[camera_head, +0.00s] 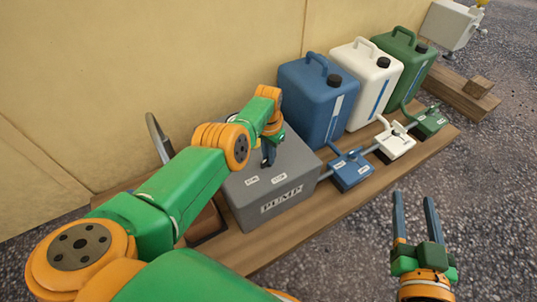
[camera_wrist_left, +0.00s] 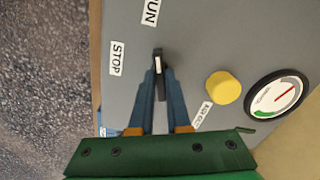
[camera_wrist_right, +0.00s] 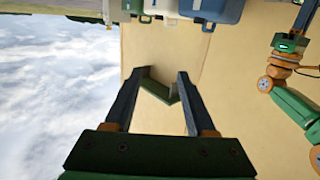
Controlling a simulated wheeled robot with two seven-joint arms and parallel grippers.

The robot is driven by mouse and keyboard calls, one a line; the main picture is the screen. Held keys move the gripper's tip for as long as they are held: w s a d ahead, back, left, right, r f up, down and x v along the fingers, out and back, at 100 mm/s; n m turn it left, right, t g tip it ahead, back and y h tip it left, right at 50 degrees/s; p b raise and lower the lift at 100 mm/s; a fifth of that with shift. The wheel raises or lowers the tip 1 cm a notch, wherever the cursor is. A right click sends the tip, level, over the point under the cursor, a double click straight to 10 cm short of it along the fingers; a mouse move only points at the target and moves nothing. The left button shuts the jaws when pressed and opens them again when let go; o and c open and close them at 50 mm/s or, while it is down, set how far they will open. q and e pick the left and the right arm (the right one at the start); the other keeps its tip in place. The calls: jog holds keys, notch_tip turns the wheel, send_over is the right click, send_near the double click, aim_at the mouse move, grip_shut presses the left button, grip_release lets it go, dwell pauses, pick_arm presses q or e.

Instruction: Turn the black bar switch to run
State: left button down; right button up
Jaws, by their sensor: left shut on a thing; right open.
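The grey pump box (camera_head: 245,205) stands on the wooden board, with a PUMP label on its front. My left gripper (camera_head: 268,157) reaches down onto its top. In the left wrist view, the left gripper (camera_wrist_left: 158,75) is shut on the black bar switch (camera_wrist_left: 158,57), which has a white stripe. The bar points roughly up the picture. The RUN label (camera_wrist_left: 150,11) is above it, slightly left, and the STOP label (camera_wrist_left: 116,58) is to its left. The switch's base is partly hidden by the fingers. My right gripper (camera_head: 415,215) is open and empty, well right of the box.
A yellow knob (camera_wrist_left: 223,88) and a round gauge (camera_wrist_left: 277,95) sit on the box top, right of the switch. Gravel ground in front is clear.

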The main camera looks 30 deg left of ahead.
dwell(0.3)
pick_arm(q)
jog(key=c, duration=0.9)
grip_release()
pick_arm(e)
jog(key=shift+r, duration=0.1)
pick_arm(q)
jog(key=shift+r+p, duration=0.95)
notch_tip(320, 180, up, 4)
jog(key=p, duration=0.3)
jog(key=shift+f+p, duration=0.1)
jog(key=shift+p, duration=0.25)
jog(key=shift+r+p, duration=0.65)
jog(key=shift+r, duration=0.05)
pick_arm(e)
jog(key=s+d+f+g+h, duration=0.1)
jog(key=s+d+f+g, duration=0.1)
jog(key=s+f+g, duration=0.5)
jog(key=s+d+f+g+h, duration=0.2)
jog(key=s+f+g, duration=0.4)
jog(key=f, duration=1.1)
jog(key=shift+s+d+m+g+h, duration=0.35)
jog(key=shift+s+d, duration=0.3)
jog(key=shift+s, duration=0.45)
